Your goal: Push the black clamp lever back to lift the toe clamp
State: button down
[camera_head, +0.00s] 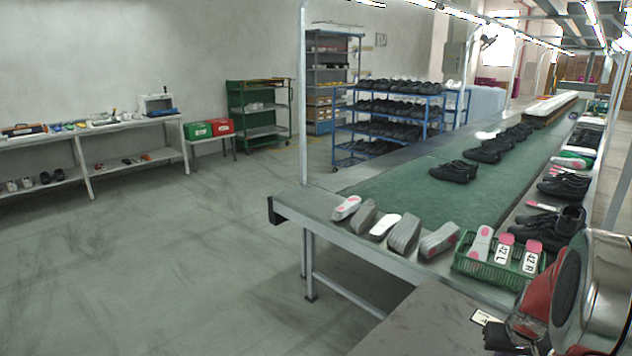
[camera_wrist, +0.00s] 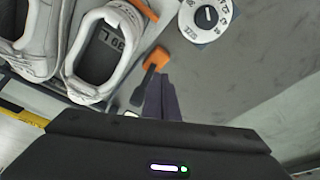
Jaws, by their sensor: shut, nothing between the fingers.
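In the wrist view, my gripper (camera_wrist: 161,82) is shut and empty, its dark fingers pointing up the picture from my wrist. Just left of the fingertips is a short black lever-like bar (camera_wrist: 141,90) with an orange end piece (camera_wrist: 157,60); I cannot tell whether the fingers touch it. A light grey shoe (camera_wrist: 82,90) with "39 L" inside lies left of it, and part of a second light shoe (camera_wrist: 38,45) is at the left edge. The toe clamp cannot be made out clearly. The head view does not clearly show the lever or my fingertips.
A white numbered dial (camera_wrist: 190,22) sits upper right in the wrist view; grey surface to its right is clear. In the head view, a green crate (camera_head: 480,268) of labelled insole-shaped pieces stands on the line's near end. Black shoes (camera_head: 453,172) line the green belt (camera_head: 400,200).

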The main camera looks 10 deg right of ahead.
jog(key=w+v, duration=0.1)
jog(key=v, duration=0.5)
jog(key=shift+w+d+r, duration=0.15)
jog(key=shift+d+r, duration=0.15)
jog(key=shift+r, duration=0.15)
jog(key=shift+a, duration=0.1)
dwell(0.5)
jog(key=s+a+r+n+t, duration=0.1)
jog(key=s+a+r, duration=0.3)
jog(key=a, duration=0.7)
jog(key=s+a+r+n+t, duration=0.1)
jog(key=s+a+r, duration=0.4)
jog(key=a, duration=0.7)
jog(key=s+a+r+n+t+y, duration=0.1)
jog(key=s+a+r, duration=0.3)
jog(key=a, duration=0.8)
jog(key=shift+s+r+n, duration=0.35)
jog(key=shift+s+n, duration=0.35)
jog(key=shift+s, duration=0.45)
jog(key=shift+d, duration=0.1)
